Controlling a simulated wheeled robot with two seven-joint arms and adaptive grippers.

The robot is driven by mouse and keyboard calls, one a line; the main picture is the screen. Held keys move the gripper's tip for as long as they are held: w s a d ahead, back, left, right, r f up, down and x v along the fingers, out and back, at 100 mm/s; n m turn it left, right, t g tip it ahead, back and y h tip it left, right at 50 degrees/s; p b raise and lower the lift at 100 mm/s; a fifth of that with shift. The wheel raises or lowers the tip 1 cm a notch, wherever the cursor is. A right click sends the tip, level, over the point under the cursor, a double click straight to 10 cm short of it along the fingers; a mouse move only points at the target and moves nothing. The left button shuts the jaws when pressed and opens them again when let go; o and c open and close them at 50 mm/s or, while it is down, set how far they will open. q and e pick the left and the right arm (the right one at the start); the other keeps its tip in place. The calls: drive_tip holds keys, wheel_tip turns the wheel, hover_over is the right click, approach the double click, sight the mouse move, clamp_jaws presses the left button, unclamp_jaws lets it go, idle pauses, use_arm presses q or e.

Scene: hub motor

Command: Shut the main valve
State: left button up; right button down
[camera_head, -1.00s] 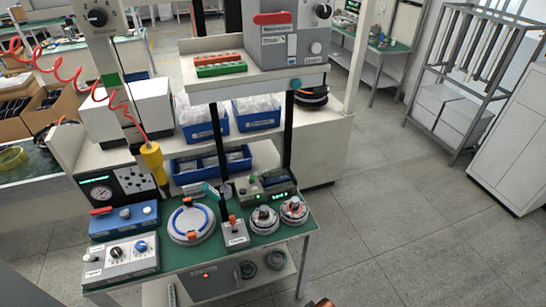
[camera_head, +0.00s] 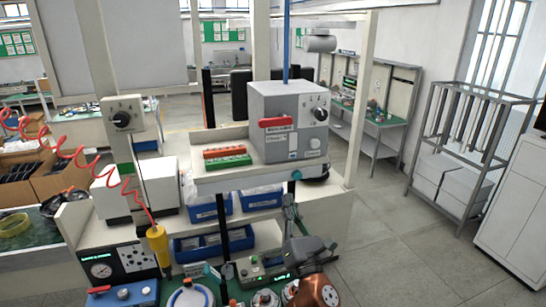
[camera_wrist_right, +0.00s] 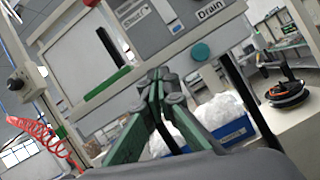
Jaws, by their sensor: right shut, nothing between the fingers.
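A grey box (camera_head: 290,122) stands on the raised shelf and carries a red lever handle (camera_head: 276,122), lying roughly level on its front. A dark dial (camera_head: 320,114) and a round grey knob (camera_head: 314,143) are to the lever's right. I cannot read for sure which control is labelled as the main valve. My right gripper (camera_head: 289,203) is shut and empty, pointing up below the shelf's front edge, apart from the lever. In the right wrist view its fingertips (camera_wrist_right: 158,76) meet in front of the shelf; labels reading "Shut" and "Drain" show above. My left gripper is out of view.
The shelf edge (camera_head: 240,180) with a teal button (camera_head: 296,175) lies just above my right gripper. A red and green block rack (camera_head: 227,157) sits left of the box. Blue bins (camera_head: 212,242) stand behind and below. A yellow tool (camera_head: 158,243) hangs on a red coiled hose.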

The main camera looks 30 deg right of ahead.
sight(275, 120)
wheel_tip(275, 120, up, 8)
drive_tip(key=s+a+n+t+y, duration=0.1)
drive_tip(key=a+n+t, duration=0.1)
drive_tip(key=n, duration=0.2)
drive_tip(key=shift+s+a+f+n+t, duration=0.25)
drive_tip(key=shift+a+n+t, duration=0.15)
drive_tip(key=shift+s+a+r+p+x, duration=0.1)
drive_tip(key=shift+s+r+p+x, duration=0.2)
drive_tip(key=shift+p+x, duration=1.25)
drive_tip(key=shift+s+a+r+p+x, duration=0.1)
drive_tip(key=shift+s+r+p+x, duration=0.25)
drive_tip(key=shift+x, duration=2.4)
drive_tip(key=shift+s+r+p+x, duration=0.1)
drive_tip(key=shift+r+p+x, duration=0.55)
drive_tip(key=shift+x, duration=1.45)
drive_tip(key=shift+w+a+f+m, duration=0.1)
drive_tip(key=shift+w+f+m, duration=0.1)
drive_tip(key=shift+w+m, duration=0.1)
